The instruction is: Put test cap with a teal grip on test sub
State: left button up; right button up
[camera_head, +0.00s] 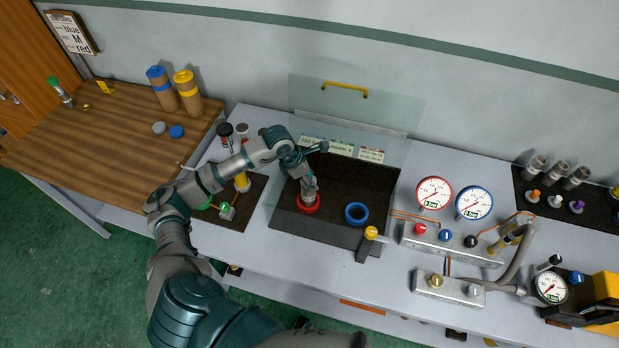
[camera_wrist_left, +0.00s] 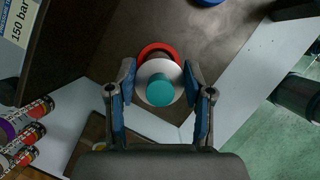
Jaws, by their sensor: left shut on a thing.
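The test cap has a round teal grip (camera_wrist_left: 160,89) on a pale disc (camera_wrist_left: 146,71), seen from above in the left wrist view. My left gripper (camera_wrist_left: 159,88) has its two blue-padded fingers on either side of the cap and is shut on it. In the head view my left gripper (camera_head: 308,187) points down over the red ring (camera_head: 307,204) on the dark mat. The red ring (camera_wrist_left: 157,49) shows behind the cap in the wrist view. The test sub is not clearly visible beneath the cap; I cannot tell whether they touch. My right gripper is not in view.
A blue ring (camera_head: 356,213) lies right of the red one, near a yellow-knobbed lever (camera_head: 371,233). A clear shield (camera_head: 350,115) stands behind. Gauges (camera_head: 434,192) and valve blocks (camera_head: 451,243) fill the right. A wooden table (camera_head: 110,150) is at left.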

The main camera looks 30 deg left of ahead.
pick_arm(q)
jog(key=shift+f+b, duration=0.4)
jog(key=shift+f, duration=0.2)
jog(key=shift+f+b, duration=0.45)
jog(key=shift+f, duration=0.05)
jog(key=o, duration=1.3)
jog(key=v, duration=1.2)
jog(key=shift+w, duration=0.1)
jog(key=shift+f, duration=0.1)
